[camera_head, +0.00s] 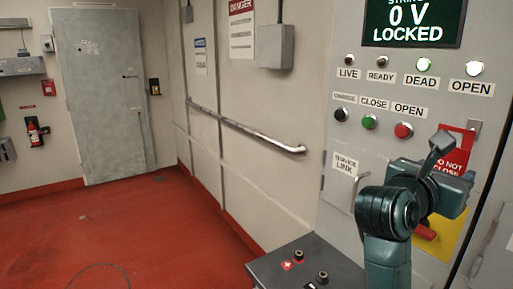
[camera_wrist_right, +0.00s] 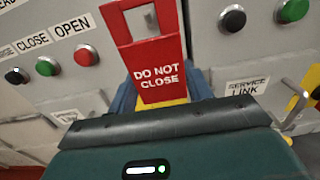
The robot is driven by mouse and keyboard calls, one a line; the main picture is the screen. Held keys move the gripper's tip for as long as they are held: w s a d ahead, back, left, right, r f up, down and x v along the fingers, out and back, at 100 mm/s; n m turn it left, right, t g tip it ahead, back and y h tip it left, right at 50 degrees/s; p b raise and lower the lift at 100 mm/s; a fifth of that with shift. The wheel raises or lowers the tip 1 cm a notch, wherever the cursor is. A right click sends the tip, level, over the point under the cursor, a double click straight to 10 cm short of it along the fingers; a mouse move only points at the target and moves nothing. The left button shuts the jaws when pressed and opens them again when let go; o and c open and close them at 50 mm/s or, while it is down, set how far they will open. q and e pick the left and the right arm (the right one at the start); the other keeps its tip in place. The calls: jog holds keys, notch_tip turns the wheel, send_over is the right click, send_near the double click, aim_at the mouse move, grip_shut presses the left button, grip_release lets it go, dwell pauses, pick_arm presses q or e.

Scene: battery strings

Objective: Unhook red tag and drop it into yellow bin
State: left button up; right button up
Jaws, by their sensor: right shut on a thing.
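The red tag (camera_head: 457,138) reads DO NOT CLOSE and is upright against the grey cabinet front, partly hidden by my right gripper (camera_head: 452,165). In the right wrist view the tag (camera_wrist_right: 158,68) stands between the blue fingers of my right gripper (camera_wrist_right: 162,97), which is shut on it. The slot at the tag's top shows a grey metal piece through it; I cannot tell if the tag still hangs on a hook. I see no yellow bin for certain. My left gripper is out of view.
A yellow plate (camera_head: 447,240) with a red handle (camera_head: 425,232) sits below the gripper. Buttons, lamps and a LOCKED display (camera_head: 412,22) are above left. The service link handle (camera_head: 361,192) juts out nearby. A grey box with terminals (camera_head: 305,262) stands low; red floor is open left.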

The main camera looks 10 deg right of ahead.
jog(key=shift+v, duration=1.3)
jog(key=shift+s, duration=0.1)
